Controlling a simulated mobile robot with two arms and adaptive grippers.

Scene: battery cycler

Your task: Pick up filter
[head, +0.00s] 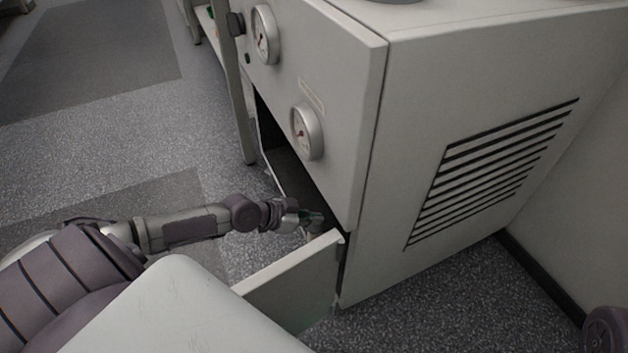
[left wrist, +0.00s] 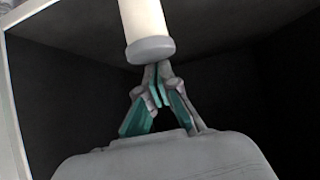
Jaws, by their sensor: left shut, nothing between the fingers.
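The filter (left wrist: 146,28) appears in the left wrist view as a cream cylinder with a grey end cap, in the cabinet's dark compartment. Its upper part is cut off by the frame. I cannot see it in the head view. My left gripper (left wrist: 155,75) is shut and empty, its fingertips just at the grey cap's lower edge. I cannot tell whether they touch it. In the head view the left gripper (head: 312,219) reaches into the low opening of the cabinet. My right gripper is not in view.
The grey cabinet (head: 345,75) has two gauges (head: 307,131) above the opening and a vent grille (head: 490,170) on its side. An open door panel (head: 295,280) stands close beside my left gripper. Bare speckled floor (head: 130,140) lies to the left.

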